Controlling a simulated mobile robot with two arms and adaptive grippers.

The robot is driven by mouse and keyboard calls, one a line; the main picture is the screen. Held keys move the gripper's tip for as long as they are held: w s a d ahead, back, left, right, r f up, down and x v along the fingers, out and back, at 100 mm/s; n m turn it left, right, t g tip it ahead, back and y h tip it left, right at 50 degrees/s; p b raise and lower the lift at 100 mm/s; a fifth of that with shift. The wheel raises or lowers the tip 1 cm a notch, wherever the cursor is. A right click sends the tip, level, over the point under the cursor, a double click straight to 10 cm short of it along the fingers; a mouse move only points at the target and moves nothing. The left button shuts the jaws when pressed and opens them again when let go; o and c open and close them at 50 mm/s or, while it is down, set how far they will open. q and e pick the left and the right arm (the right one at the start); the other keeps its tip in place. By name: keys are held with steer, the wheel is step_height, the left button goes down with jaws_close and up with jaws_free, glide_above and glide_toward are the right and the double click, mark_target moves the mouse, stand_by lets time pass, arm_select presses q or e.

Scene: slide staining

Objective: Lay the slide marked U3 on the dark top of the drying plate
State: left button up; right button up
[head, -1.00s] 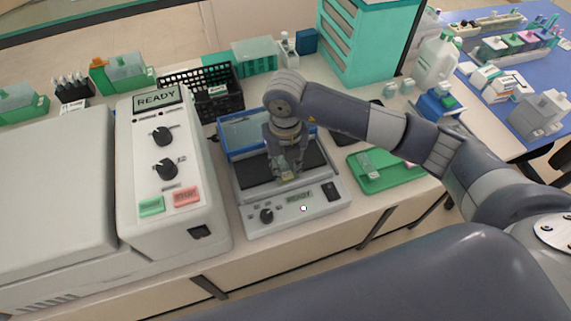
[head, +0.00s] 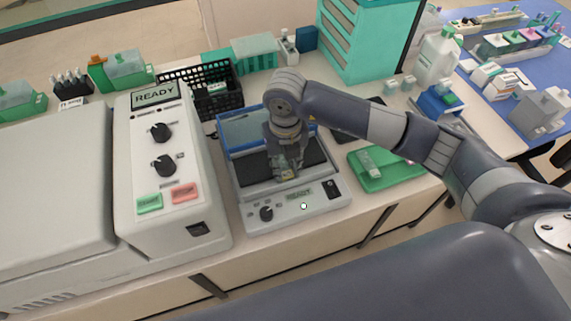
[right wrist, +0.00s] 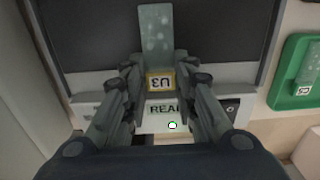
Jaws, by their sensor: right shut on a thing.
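The slide marked U3 (right wrist: 155,32) is held by its label end in my right gripper (right wrist: 162,80). The label reads upside down in the right wrist view, and the clear speckled part points away over the dark top (right wrist: 90,40) of the drying plate. In the head view my right gripper (head: 287,172) points down over the front part of the drying plate (head: 242,211); the slide is hardly visible there. The slide looks roughly flat; I cannot tell whether it touches the dark top. My left gripper is not in view.
A green tray (head: 400,176) with another slide (head: 370,160) lies right of the plate. The machine with the READY display (head: 155,97) stands close on the left. A black basket (head: 222,100) is behind. The dark top around the slide is clear.

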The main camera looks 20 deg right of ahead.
steer(key=shift+f, duration=0.1)
steer(key=o, duration=1.2)
steer(key=shift+c, duration=0.2)
step_height(320, 180, up, 12)
